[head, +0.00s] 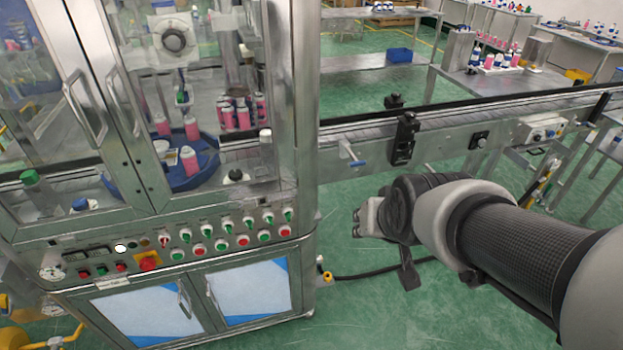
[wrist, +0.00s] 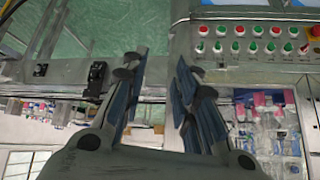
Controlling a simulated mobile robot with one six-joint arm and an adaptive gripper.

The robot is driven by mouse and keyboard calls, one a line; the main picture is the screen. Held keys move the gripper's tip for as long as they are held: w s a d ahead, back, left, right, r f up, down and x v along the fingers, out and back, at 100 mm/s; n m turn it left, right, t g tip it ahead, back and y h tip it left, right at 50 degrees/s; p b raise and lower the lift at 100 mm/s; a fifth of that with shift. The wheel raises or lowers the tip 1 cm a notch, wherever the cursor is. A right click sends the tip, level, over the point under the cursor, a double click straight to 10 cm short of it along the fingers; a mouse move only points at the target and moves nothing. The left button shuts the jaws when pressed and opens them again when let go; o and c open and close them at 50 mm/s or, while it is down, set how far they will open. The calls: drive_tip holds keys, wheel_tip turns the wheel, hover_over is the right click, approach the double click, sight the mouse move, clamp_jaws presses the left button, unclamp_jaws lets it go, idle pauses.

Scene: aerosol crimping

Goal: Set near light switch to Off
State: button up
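The control panel (head: 110,283) runs along the front of the crimping machine. It carries a row of small selector switches (head: 227,223) above a row of red and green buttons (head: 242,241). Labels are too small to read, so I cannot tell which one is the near light switch or its position. My gripper (head: 357,222) is to the right of the panel, apart from it, over the green floor. In the wrist view my gripper (wrist: 160,60) has its two fingers apart with nothing between them. The panel's knobs and buttons (wrist: 236,46) show at upper right there.
A red emergency button (head: 149,262) sits at the panel's left. The glass-doored cabinet (head: 296,110) stands above it, with door handles (head: 86,105) sticking out. A conveyor (head: 450,122) runs right, with a black sensor bracket (head: 404,138). Open floor lies before the conveyor.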

drive_tip(key=w+a+f+t+y+p, duration=0.1)
drive_tip(key=w+a+f+t+p, duration=0.2)
drive_tip(key=w, duration=0.4)
drive_tip(key=w+a+f+m, duration=0.1)
drive_tip(key=w+a+f, duration=0.2)
drive_tip(key=w+f, duration=0.35)
drive_tip(key=w+a+f+t+y+p, duration=0.1)
drive_tip(key=w+a+f+t+p, duration=0.2)
drive_tip(key=w, duration=0.4)
drive_tip(key=t+y+p, duration=0.1)
drive_tip(key=t, duration=0.1)
approach(291, 218)
wheel_tip(291, 218, up, 3)
drive_tip(key=d, duration=0.3)
drive_tip(key=s+f+m+t+y+p, duration=0.1)
drive_tip(key=s+f+t+p, duration=0.1)
drive_tip(key=s+f, duration=0.45)
drive_tip(key=b+x, duration=0.1)
drive_tip(key=x, duration=0.4)
drive_tip(key=r+b+x, duration=0.1)
drive_tip(key=x, duration=0.4)
drive_tip(key=a+b+x, duration=0.1)
drive_tip(key=x, duration=0.4)
drive_tip(key=shift+w+a+r, duration=0.1)
drive_tip(key=shift+w+r, duration=0.1)
drive_tip(key=shift+r, duration=0.05)
drive_tip(key=shift+c, duration=0.2)
clamp_jaws()
